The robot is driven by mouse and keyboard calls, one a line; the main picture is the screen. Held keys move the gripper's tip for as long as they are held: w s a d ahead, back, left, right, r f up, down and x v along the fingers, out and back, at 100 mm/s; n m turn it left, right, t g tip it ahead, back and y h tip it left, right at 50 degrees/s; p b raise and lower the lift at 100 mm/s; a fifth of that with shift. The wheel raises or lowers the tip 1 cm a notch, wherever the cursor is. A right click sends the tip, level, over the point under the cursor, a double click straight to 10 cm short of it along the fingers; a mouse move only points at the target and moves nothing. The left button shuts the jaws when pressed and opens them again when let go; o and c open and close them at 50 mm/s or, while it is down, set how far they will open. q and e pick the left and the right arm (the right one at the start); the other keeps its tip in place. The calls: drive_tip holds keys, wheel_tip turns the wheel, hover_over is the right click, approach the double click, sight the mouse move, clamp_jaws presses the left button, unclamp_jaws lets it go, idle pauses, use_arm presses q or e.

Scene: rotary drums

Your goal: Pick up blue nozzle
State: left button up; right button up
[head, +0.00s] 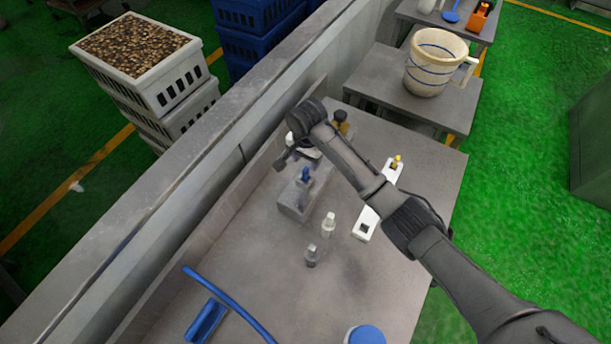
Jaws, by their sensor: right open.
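The small blue nozzle (305,174) stands on a grey block (290,203) on the grey metal table (360,285), near the low wall along its left side. My right arm reaches in from the lower right, over the table. My right gripper (283,163) is open, just left of and above the blue nozzle in the picture. Its fingers are small and dark, and I cannot tell their exact height over the block. No part of my left gripper shows.
White and grey bottles (329,222) (312,256) stand right of the block. A white device (366,223) lies under my arm. A blue hose (228,300) and blue lid (366,335) are at the front. A bucket (434,62) stands on another table; crates (160,90) are behind the wall.

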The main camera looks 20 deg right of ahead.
sight(306, 169)
drive_tip(key=shift+a+f, duration=0.1)
drive_tip(key=shift+f, duration=3.85)
drive_tip(key=shift+c, duration=0.5)
clamp_jaws()
